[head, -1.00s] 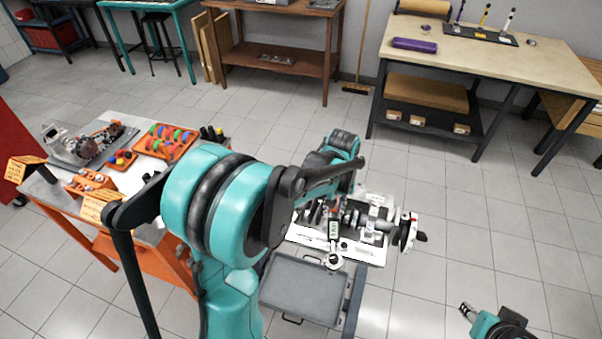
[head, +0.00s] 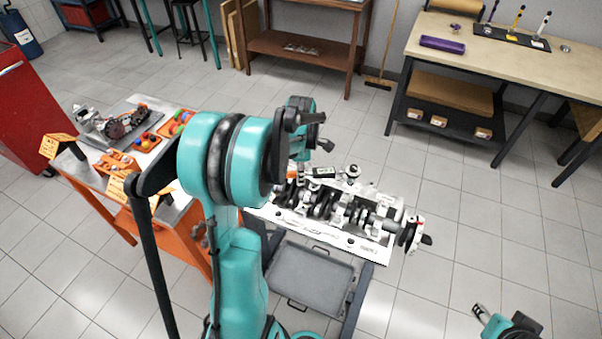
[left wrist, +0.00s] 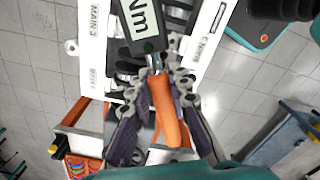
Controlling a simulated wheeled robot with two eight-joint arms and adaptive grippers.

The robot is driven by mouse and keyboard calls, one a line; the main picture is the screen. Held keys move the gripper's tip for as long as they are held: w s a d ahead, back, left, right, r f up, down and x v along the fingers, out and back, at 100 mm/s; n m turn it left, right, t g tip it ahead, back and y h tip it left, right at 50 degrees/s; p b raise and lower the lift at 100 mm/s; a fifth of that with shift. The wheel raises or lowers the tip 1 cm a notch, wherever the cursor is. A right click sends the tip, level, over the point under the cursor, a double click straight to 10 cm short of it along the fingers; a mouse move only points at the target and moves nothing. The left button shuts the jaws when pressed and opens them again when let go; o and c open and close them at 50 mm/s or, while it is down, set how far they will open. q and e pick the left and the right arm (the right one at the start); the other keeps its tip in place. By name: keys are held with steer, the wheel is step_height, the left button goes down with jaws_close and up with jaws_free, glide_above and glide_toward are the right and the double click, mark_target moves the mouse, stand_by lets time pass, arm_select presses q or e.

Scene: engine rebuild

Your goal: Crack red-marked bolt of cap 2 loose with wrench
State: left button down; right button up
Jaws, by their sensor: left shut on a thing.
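My left gripper (left wrist: 158,92) is shut on the orange handle of a torque wrench (left wrist: 166,108), whose dark body with a green label reading Nm points up and away in the left wrist view. In the head view the wrench (head: 323,173) points right along the far side of the engine block (head: 290,222), with its round head (head: 352,171) near the block's back edge. Crankshaft and caps show on the block. I cannot make out cap 2 or its red-marked bolt. My right gripper (head: 480,311) is low at the right, clear of the block; its jaws are too small to read.
A grey tray (head: 285,268) sits low in front of the block. An orange cart (head: 190,235) with parts stands left. A workbench (head: 465,52) stands at the back right. Open floor lies right of the block.

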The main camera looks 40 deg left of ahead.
arm_select(q)
step_height(320, 180, down, 4)
steer(key=shift+r+b, duration=0.25)
steer(key=shift+b, duration=0.8)
steer(key=shift+s, duration=0.1)
steer(key=shift+f+b, duration=1)
steer(key=shift+f, duration=0.2)
stand_by(0.9)
stand_by(0.5)
steer(key=shift+s+d+n, duration=0.5)
steer(key=shift+s, duration=0.05)
steer(key=shift+d, duration=0.1)
steer(key=shift+s+d+n, duration=0.55)
steer(key=shift+n, duration=0.05)
